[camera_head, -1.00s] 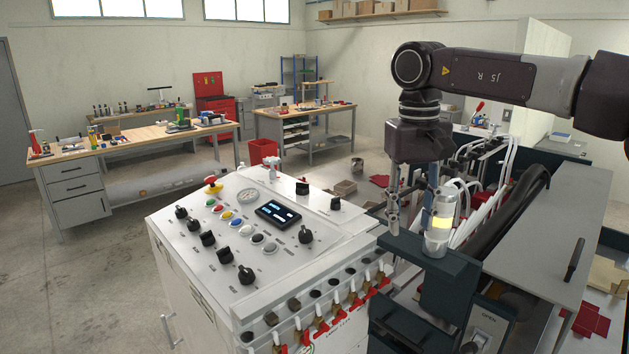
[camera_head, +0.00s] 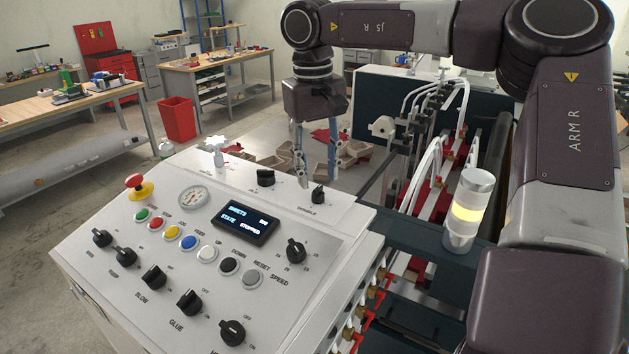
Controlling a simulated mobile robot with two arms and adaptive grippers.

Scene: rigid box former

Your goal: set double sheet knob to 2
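A black rotary knob (camera_head: 318,194) stands on the rear right strip of the white control panel (camera_head: 130,262). The small label beside it seems to read "DOUBLE", but its scale is too small to read. A second black knob (camera_head: 265,180) stands to its left on the same strip. My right gripper (camera_head: 317,165) points down just above and behind the right-hand knob. Its two fingers are apart with nothing between them. It looks close to the knob, but I cannot tell whether it touches. My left gripper is out of view.
A display (camera_head: 245,224) reads "STOPPED". A red emergency button (camera_head: 138,186), a gauge (camera_head: 194,198), coloured buttons and more knobs cover the front panel. A lit beacon (camera_head: 468,210) stands right of the knobs.

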